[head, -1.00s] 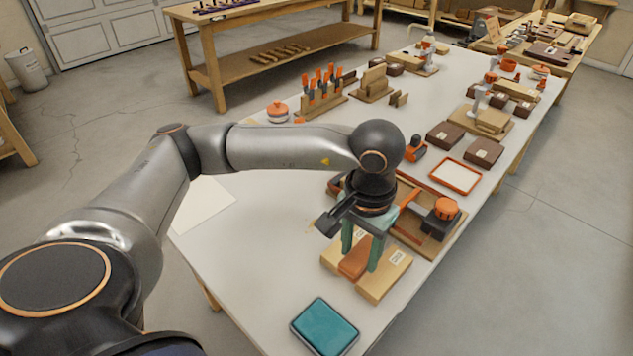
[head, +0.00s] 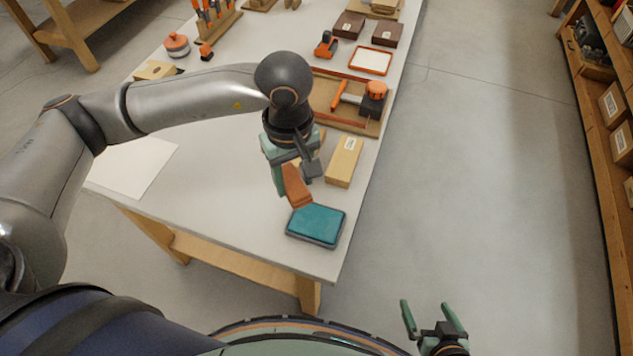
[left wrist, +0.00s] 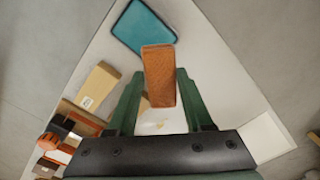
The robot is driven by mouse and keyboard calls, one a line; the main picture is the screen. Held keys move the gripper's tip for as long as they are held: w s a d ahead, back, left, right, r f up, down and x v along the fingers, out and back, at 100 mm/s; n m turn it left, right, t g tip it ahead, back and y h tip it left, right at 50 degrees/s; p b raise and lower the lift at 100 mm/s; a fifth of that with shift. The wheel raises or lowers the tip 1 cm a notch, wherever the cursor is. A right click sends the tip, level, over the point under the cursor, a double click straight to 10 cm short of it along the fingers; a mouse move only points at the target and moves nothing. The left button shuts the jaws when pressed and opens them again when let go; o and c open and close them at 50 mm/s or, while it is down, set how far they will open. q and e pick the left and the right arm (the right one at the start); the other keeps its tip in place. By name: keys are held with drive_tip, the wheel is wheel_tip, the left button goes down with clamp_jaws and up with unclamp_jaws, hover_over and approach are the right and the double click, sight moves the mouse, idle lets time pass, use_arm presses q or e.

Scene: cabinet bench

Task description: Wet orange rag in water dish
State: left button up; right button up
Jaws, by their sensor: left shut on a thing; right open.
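The orange rag (head: 296,187) is a stiff, block-like orange piece held in my left gripper (head: 285,178), whose green fingers are shut on its sides. The rag tilts, with its lower end by the back edge of the water dish (head: 316,226). The dish is a shallow grey-rimmed tray with teal inside, near the table's front corner. In the left wrist view the rag (left wrist: 160,75) sticks out beyond the fingertips and overlaps the corner of the dish (left wrist: 142,27); I cannot tell whether they touch. My right gripper (head: 433,316) is open and empty, off the table.
A wooden block (head: 344,162) stands just behind the dish. Behind it is a wooden tray with a hammer (head: 345,97). An orange-rimmed white tray (head: 371,60) lies further back. A white sheet (head: 134,166) lies at the left. The table between sheet and dish is bare.

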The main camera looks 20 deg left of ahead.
use_arm(q)
drive_tip(key=d+n, duration=0.1)
drive_tip(key=n, duration=0.1)
drive_tip(key=d+n+p, duration=0.1)
drive_tip(key=d+n, duration=0.1)
drive_tip(key=n, duration=0.1)
drive_tip(key=shift+s+d+f+n, duration=0.15)
drive_tip(key=shift+s+d+n, duration=0.1)
drive_tip(key=shift+n, duration=0.05)
drive_tip(key=n, duration=0.1)
drive_tip(key=d+n+p, duration=0.1)
drive_tip(key=shift+s+d+f+n, duration=0.15)
drive_tip(key=shift+d+f+n, duration=0.1)
drive_tip(key=shift+n, duration=0.15)
use_arm(e)
drive_tip(key=shift+d+r, duration=0.2)
drive_tip(key=shift+r, duration=0.35)
drive_tip(key=shift+d+r, duration=0.15)
drive_tip(key=shift+r, duration=0.4)
